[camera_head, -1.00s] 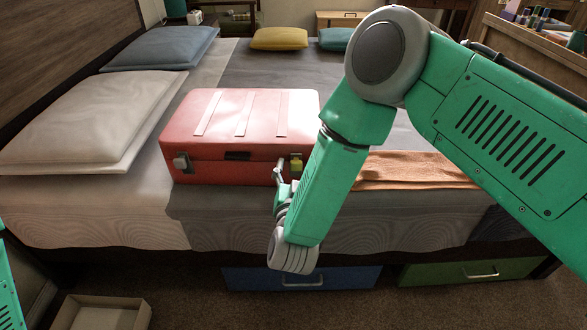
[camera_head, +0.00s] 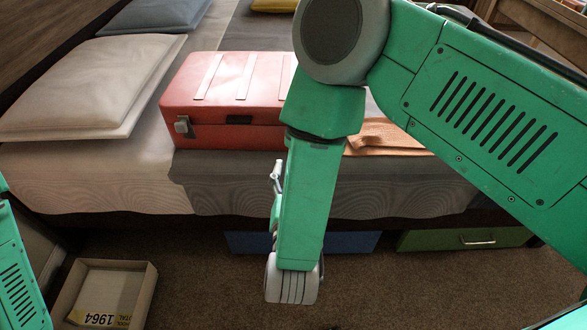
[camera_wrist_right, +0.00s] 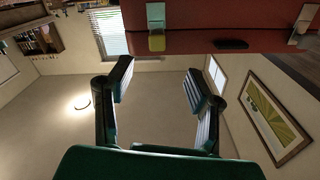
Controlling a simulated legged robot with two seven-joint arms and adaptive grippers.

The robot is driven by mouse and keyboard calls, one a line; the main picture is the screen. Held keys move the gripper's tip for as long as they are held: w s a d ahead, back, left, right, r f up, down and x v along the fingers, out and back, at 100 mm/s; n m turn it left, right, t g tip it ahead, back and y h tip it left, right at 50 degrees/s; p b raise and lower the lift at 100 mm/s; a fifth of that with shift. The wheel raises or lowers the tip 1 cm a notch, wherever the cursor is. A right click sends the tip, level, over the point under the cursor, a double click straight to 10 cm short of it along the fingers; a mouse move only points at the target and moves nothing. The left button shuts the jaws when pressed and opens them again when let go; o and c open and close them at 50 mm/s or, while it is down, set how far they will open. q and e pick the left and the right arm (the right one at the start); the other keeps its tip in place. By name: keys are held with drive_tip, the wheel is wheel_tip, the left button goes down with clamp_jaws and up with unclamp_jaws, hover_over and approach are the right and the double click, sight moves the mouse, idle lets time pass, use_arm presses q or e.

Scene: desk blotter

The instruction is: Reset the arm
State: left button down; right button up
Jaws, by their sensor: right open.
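My right arm (camera_head: 308,200) comes in from the right and hangs down in front of the bed. Its forearm hides most of the right gripper, and a small piece shows left of it. In the right wrist view the right gripper (camera_wrist_right: 160,84) is open with nothing between its fingers. The red suitcase (camera_head: 235,95) lies closed on the bed, behind the arm. The suitcase also shows along the top of the right wrist view (camera_wrist_right: 255,15), apart from the fingers. A green part of my left arm (camera_head: 20,275) shows at the left edge; its gripper is out of view.
The bed (camera_head: 90,185) carries pillows (camera_head: 90,85) and a folded orange cloth (camera_head: 390,137) beside the suitcase. Blue (camera_head: 350,242) and green (camera_head: 465,238) drawers sit under it. An open box (camera_head: 150,285) with a label stands on the floor at lower left. Carpet right of it is clear.

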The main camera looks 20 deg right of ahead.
drive_tip(key=shift+d, duration=0.1)
drive_tip(key=s+d+f+n+g+y+p, duration=0.4)
drive_tip(key=s+d+f+g+p, duration=0.1)
drive_tip(key=d+f+g+p, duration=0.15)
drive_tip(key=s+d+n+g+p, duration=0.1)
drive_tip(key=s+d+g, duration=0.3)
drive_tip(key=s, duration=0.6)
drive_tip(key=s+d+n+g+y+p, duration=0.1)
drive_tip(key=s+d+g+p, duration=0.3)
drive_tip(key=s, duration=0.5)
drive_tip(key=shift+s+d+r+n+g+y, duration=0.3)
drive_tip(key=shift+s+d+n+g, duration=0.25)
drive_tip(key=shift+g, duration=0.5)
drive_tip(key=shift+w+a+f, duration=0.1)
drive_tip(key=shift+w, duration=0.15)
idle(1.2)
